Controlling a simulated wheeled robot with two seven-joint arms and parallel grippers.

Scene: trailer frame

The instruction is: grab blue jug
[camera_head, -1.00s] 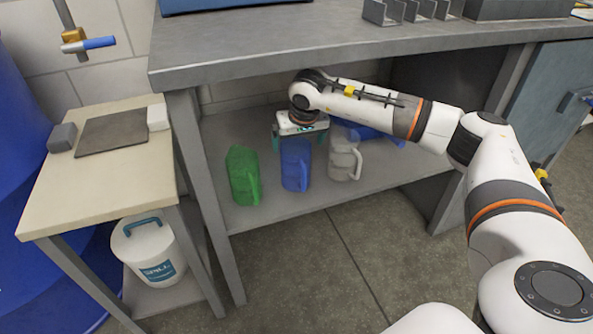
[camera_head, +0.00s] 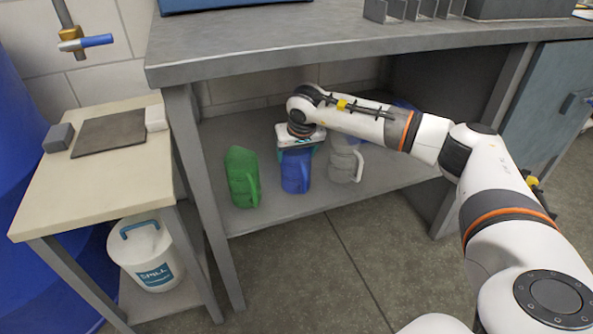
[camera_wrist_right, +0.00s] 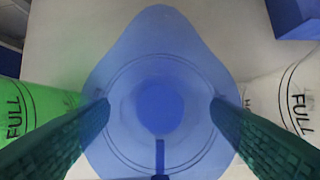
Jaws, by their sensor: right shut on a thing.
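The blue jug (camera_head: 295,172) stands upright on the shelf under the workbench, between a green jug and a clear jug. My right gripper (camera_head: 297,150) reaches down over it from above. In the right wrist view the blue jug (camera_wrist_right: 158,60) fills the middle, seen from the top. The teal fingers of my right gripper (camera_wrist_right: 160,110) lie on either side of its rim and are shut on it. The jug's base still appears to be at shelf level. My left gripper is not in view.
The green jug (camera_head: 242,178) stands close on the left and the clear jug (camera_head: 345,162) close on the right. A blue object (camera_head: 404,106) lies behind, partly hidden by my arm. The workbench top (camera_head: 340,48) overhangs the shelf (camera_head: 270,212).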

